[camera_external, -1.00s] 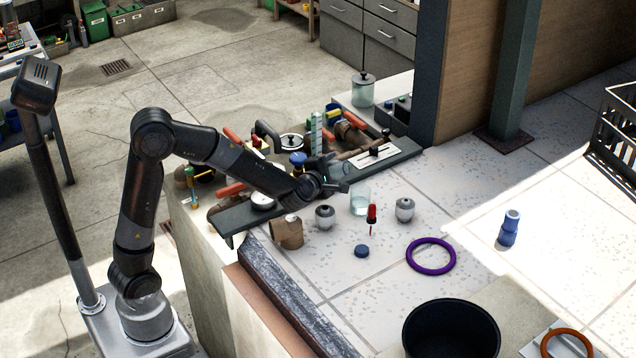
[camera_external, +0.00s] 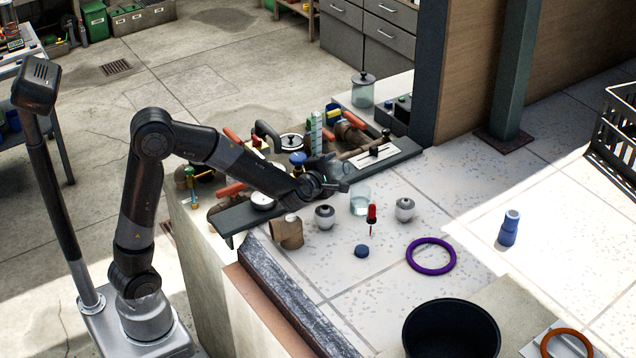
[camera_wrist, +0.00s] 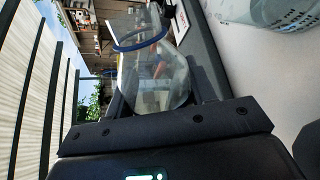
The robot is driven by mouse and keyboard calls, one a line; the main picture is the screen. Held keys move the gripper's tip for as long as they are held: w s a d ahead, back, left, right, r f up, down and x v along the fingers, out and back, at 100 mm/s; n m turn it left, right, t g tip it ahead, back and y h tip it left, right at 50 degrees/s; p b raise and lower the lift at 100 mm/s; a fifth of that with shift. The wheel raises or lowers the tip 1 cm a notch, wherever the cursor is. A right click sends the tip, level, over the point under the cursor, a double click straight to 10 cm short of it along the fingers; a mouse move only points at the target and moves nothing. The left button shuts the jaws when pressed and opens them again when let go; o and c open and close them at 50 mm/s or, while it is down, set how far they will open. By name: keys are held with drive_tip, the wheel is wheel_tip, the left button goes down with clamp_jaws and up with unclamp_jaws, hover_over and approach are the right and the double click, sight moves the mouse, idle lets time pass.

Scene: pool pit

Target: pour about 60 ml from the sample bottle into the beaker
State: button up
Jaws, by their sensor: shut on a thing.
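My gripper (camera_external: 338,187) is shut on the clear sample bottle (camera_wrist: 155,85). In the wrist view the bottle shows between my fingers, with a blue ring (camera_wrist: 141,41) around its neck. The surroundings lie sideways there, so the bottle appears tipped well over. In the external view it is small and hard to make out against the dark rack. The clear beaker (camera_external: 360,204) stands upright on the tiles, just right of and below my gripper. Its marked wall shows at the top right of the wrist view (camera_wrist: 268,12). I cannot make out a stream between them.
A red-topped dropper (camera_external: 371,215), a blue cap (camera_external: 362,251) and two grey-white pots (camera_external: 325,217) (camera_external: 405,209) stand close to the beaker. A brown pipe fitting (camera_external: 287,232) is left. A cluttered pipe rack lies behind. A purple ring (camera_external: 431,270) and open tiles are right.

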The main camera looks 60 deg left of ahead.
drive_tip(key=shift+w+d+r+n+t+h, duration=0.1)
drive_tip(key=shift+d+n+t+h, duration=0.1)
drive_tip(key=shift+n, duration=0.25)
drive_tip(key=shift+w+d+n+t+h, duration=0.1)
drive_tip(key=shift+n+t, duration=0.1)
drive_tip(key=shift+n, duration=0.25)
drive_tip(key=shift+w+d+r+n+b, duration=0.2)
drive_tip(key=shift+n+b, duration=0.1)
drive_tip(key=shift+n, duration=0.5)
drive_tip(key=shift+d+r+n+t+h, duration=0.15)
drive_tip(key=shift+n+t+h, duration=0.3)
drive_tip(key=shift+n, duration=0.25)
drive_tip(key=shift+s+a+r+n+t+b, duration=0.15)
drive_tip(key=shift+a+n+t+b, duration=0.15)
drive_tip(key=shift+n, duration=0.45)
drive_tip(key=shift+s+a+n+t+b, duration=0.15)
drive_tip(key=shift+a+n+b, duration=0.1)
drive_tip(key=shift+n, duration=0.5)
drive_tip(key=shift+s+a+r+n, duration=0.1)
drive_tip(key=shift+a+r+n, duration=0.1)
drive_tip(key=shift+r+n, duration=0.65)
drive_tip(key=shift+a+f+n+t, duration=0.15)
drive_tip(key=shift+n+t, duration=0.45)
drive_tip(key=shift+n, duration=0.25)
drive_tip(key=shift+s, duration=0.1)
